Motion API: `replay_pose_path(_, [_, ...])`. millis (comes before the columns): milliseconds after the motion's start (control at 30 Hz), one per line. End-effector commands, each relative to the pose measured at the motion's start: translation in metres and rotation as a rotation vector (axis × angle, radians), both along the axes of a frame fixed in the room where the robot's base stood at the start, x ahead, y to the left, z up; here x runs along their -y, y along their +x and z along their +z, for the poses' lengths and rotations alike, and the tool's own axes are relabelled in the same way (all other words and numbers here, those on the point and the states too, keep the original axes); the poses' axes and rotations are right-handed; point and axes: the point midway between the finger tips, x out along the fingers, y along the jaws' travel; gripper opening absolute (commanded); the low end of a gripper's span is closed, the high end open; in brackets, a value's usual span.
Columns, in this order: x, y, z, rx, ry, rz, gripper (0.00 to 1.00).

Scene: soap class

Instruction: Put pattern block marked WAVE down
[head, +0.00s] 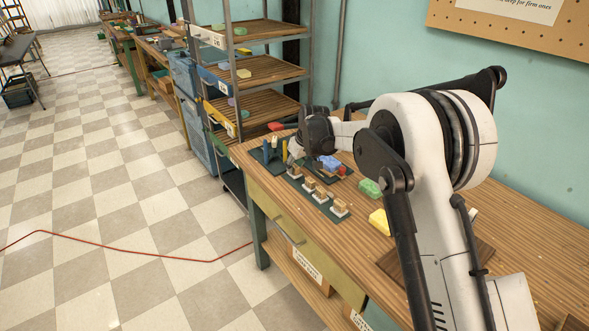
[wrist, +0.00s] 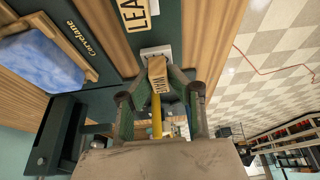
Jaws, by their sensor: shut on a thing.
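In the wrist view a small wooden pattern block (wrist: 158,74) with dark sideways lettering sits between the fingertips of my gripper (wrist: 159,88). The lettering seems to read WAVE. My gripper is shut on the block. The block's far end overlaps a white square pad (wrist: 154,51) on a dark green board; I cannot tell whether it touches the pad. In the head view my gripper (head: 290,153) is at the far end of the bench, beside a dark strip with several wooden blocks (head: 320,193) on white pads. The held block cannot be made out clearly there.
A block marked LEA (wrist: 133,14), partly cut off, lies near the held block. A blue soap (wrist: 45,62) lies by a "Corvelane" label (wrist: 79,51). Green soap (head: 370,187) and yellow soap (head: 379,221) lie on the bench. A shelf rack (head: 262,69) stands behind.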

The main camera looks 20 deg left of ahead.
Motion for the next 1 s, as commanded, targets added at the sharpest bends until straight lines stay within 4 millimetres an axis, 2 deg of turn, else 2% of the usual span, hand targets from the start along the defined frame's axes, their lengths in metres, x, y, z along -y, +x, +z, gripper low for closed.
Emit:
replay_pose_path(100, [0.0001, -0.0003, -0.0097, 0.0, 0.0, 0.0, 0.0])
replay_pose_path(467, [0.0, -0.0003, -0.014, 0.0, 0.0, 0.0, 0.0])
replay_pose_path(500, [-0.0001, -0.0003, -0.0134, 0.0, 0.0, 0.0, 0.2])
replay_pose_path(600, [-0.0001, -0.0003, -0.0128, 0.0, 0.0, 0.0, 0.33])
replay_pose_path(1000, [0.0002, -0.0005, -0.0069, 0.0, 0.0, 0.0, 0.35])
